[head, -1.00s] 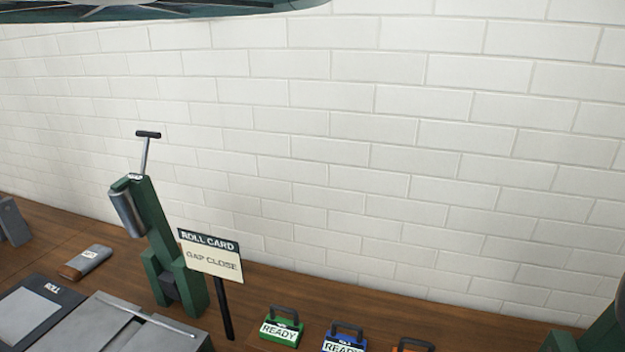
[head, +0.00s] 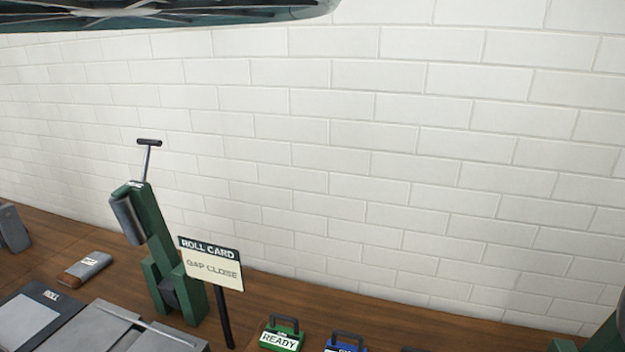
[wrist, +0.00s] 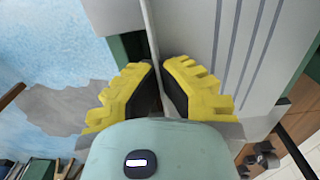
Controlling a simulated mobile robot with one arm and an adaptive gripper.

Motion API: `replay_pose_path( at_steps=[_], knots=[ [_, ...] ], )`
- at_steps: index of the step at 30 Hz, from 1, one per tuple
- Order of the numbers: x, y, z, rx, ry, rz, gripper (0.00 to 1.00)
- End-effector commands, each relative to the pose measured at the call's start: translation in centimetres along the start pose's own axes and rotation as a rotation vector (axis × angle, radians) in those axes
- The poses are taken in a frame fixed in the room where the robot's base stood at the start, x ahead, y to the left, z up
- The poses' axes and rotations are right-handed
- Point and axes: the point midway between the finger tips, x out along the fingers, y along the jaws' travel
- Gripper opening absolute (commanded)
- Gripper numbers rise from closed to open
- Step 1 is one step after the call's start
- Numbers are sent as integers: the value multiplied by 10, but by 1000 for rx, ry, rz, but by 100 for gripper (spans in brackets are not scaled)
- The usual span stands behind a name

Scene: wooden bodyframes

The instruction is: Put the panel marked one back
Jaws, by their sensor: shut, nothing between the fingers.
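My gripper (wrist: 160,68) shows in the wrist view with its two yellow ridged fingers shut and nothing held. A pale grey panel-like surface with dark stripes (wrist: 232,45) lies beyond the right finger. A thin upright pale edge (wrist: 150,28) runs just past the fingertips; I cannot tell whether it touches them. No mark reading one is legible, so I cannot tell whether either is the panel. My gripper is not in the head view, and no panel marked one is seen there.
A dark shape (head: 170,14) hangs overhead.

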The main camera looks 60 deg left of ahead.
Motion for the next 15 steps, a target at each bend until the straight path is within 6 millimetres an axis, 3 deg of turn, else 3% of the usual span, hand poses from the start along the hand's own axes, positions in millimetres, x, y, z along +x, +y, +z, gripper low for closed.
replay_pose_path(
  at_steps=[15],
  knots=[
    [-12,0,0,-1,3,-1,0]
  ],
)
